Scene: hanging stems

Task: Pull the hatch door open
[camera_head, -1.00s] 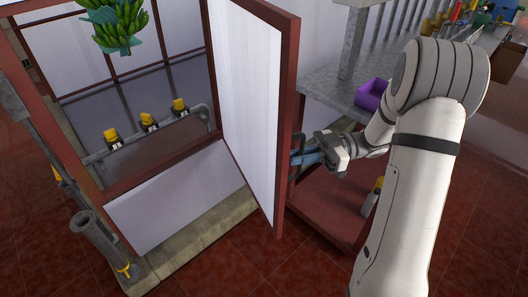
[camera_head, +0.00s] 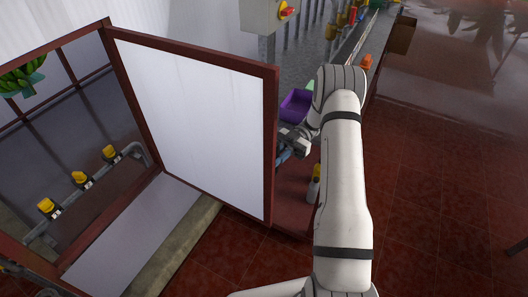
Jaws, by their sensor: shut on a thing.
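The hatch door (camera_head: 195,115) is a white panel in a dark red frame. It stands swung out at a wide angle from the red hatch frame (camera_head: 82,238), so the opening is uncovered. My gripper (camera_head: 283,152) is at the door's right outer edge, partly hidden behind it. It is shut on the door's handle, which the door edge hides in this view.
Behind the opening are a pipe rail with several yellow-topped fittings (camera_head: 80,178) and a hanging green banana bunch (camera_head: 22,78). A purple bin (camera_head: 296,105) stands on the grey counter behind my arm. A yellow-topped bottle (camera_head: 314,185) is near my forearm. Red tiled floor (camera_head: 430,200) is clear at right.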

